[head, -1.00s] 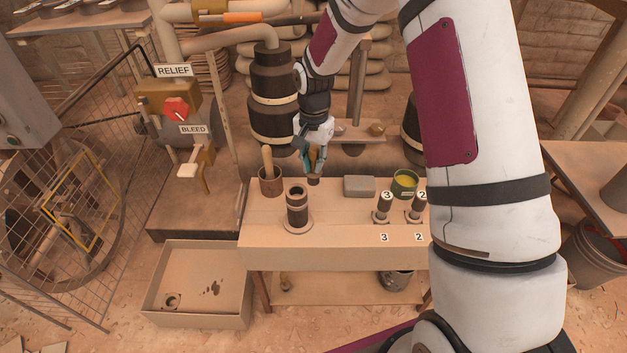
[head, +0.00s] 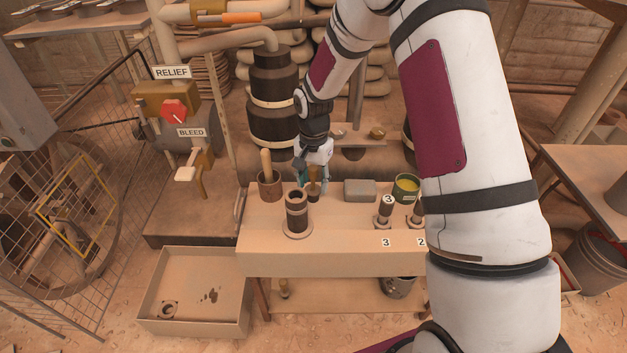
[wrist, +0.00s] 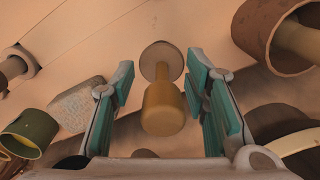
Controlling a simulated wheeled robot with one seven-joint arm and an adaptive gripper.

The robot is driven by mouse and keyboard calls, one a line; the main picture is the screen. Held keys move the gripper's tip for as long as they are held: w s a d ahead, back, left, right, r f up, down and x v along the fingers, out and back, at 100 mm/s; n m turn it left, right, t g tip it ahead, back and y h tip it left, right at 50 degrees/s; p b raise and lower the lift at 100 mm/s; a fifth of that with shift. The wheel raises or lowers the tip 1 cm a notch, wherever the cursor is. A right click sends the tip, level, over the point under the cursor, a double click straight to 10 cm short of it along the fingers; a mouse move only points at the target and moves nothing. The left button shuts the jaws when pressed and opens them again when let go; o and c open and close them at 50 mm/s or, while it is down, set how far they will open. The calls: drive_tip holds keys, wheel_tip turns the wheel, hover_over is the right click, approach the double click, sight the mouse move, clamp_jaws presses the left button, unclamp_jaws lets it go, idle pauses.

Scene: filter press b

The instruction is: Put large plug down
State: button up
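The large plug (head: 313,186) has a yellow-brown handle and a round, darker end. It stands on the bench, behind and right of the dark hollow cylinder (head: 297,212). In the wrist view the plug (wrist: 163,108) sits between the two teal finger pads, with a gap visible on each side. My gripper (head: 312,178) is open around the plug's handle; it also shows in the wrist view (wrist: 163,92).
On the bench (head: 335,262), a brown cup (head: 270,186) with a wooden handle stands left, a grey block (head: 360,190) and green can (head: 405,187) right. Numbered dark pieces (head: 385,207) stand at the front right. A box (head: 195,327) sits on the floor.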

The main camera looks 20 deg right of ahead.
drive_tip(key=shift+r, duration=0.1)
wheel_tip(320, 180, up, 12)
drive_tip(key=p, duration=0.3)
drive_tip(key=shift+r+p, duration=0.15)
drive_tip(key=shift+p, duration=0.25)
drive_tip(key=s+r+n, duration=0.4)
drive_tip(key=s+r, duration=1.4)
drive_tip(key=s, duration=0.1)
drive_tip(key=s+n, duration=0.5)
drive_tip(key=s, duration=1.7)
drive_tip(key=shift+s+r, duration=0.25)
drive_tip(key=shift+r, duration=0.15)
